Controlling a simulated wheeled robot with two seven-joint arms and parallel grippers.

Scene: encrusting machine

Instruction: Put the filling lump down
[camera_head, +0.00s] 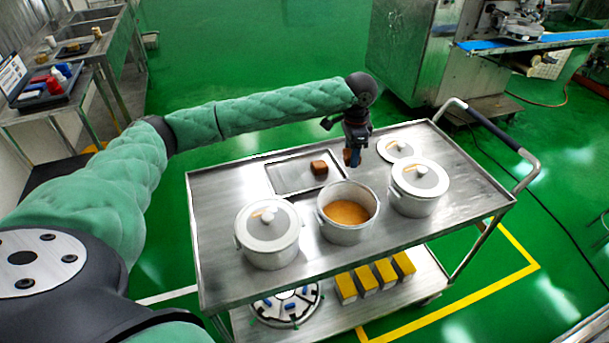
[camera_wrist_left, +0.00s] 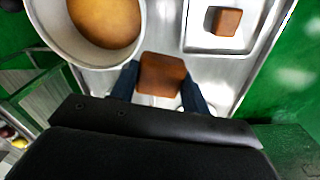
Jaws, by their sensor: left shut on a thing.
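My left gripper (camera_head: 352,157) is over the metal cart, behind the open pot and to the right of the tray. In the left wrist view its two dark blue fingers are shut on a brown, block-shaped filling lump (camera_wrist_left: 162,75). The lump appears held above the cart top, but the exact height is hard to tell. A second brown lump (camera_head: 318,167) lies on the shallow metal tray (camera_head: 283,182); it also shows in the left wrist view (camera_wrist_left: 227,22). The open pot (camera_head: 347,234) holds an orange-brown mass (camera_head: 346,212). My right gripper is not in view.
Lidded pots stand left (camera_head: 267,240) and right (camera_head: 418,192) of the open pot. A loose lid (camera_head: 396,150) lies at the cart's back right. The cart (camera_head: 225,270) has bare metal on its left. Yellow-topped blocks (camera_head: 365,280) sit on the lower shelf.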

